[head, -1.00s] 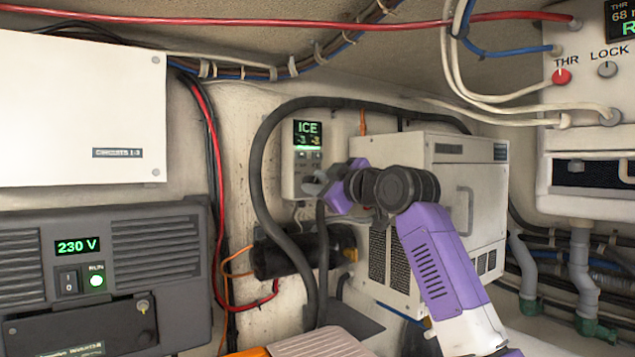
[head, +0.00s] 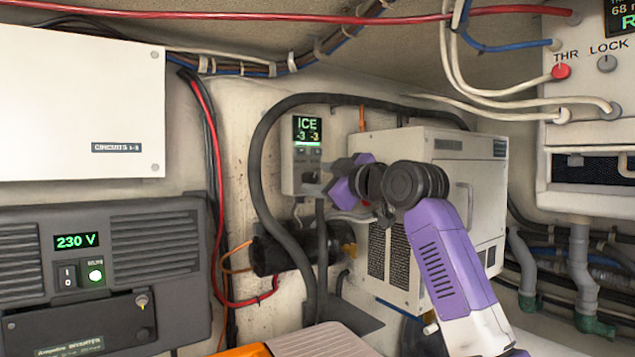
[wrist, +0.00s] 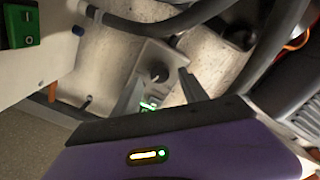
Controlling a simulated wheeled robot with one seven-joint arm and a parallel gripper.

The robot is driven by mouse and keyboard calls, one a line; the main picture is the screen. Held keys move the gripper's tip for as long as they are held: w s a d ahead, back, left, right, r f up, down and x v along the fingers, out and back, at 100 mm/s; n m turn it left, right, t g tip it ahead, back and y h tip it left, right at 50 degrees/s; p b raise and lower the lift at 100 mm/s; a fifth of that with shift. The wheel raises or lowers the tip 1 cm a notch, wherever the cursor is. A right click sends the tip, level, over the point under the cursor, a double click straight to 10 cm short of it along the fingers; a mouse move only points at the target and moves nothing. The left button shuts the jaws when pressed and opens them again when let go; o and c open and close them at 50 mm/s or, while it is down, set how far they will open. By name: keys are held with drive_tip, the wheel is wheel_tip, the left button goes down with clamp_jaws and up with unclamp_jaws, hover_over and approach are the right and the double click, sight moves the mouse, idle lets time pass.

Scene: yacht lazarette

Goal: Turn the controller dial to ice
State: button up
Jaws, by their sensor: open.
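The controller (head: 308,150) is a small pale box on the back wall. Its green display (head: 307,130) reads ICE, with -3 and -3 below. The dial (wrist: 158,72) is a dark round knob that shows in the wrist view; in the head view it is small and hard to make out beside the fingers. My gripper (head: 331,181) is just right of the controller's lower part. In the wrist view its two grey fingers are apart, with the dial between and beyond their tips. They appear clear of it, and nothing is held.
A thick black hose (head: 262,165) loops around the controller. A white vented unit (head: 470,150) stands close on the right, behind my arm. A dark inverter (head: 150,235) and a white panel (head: 80,100) are at left. A black cylinder (head: 275,255) sits below the controller.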

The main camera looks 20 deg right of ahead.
drive_tip(key=b+v, duration=0.1)
drive_tip(key=v, duration=0.5)
drive_tip(key=shift+b, duration=0.4)
drive_tip(key=shift+s+f, duration=0.1)
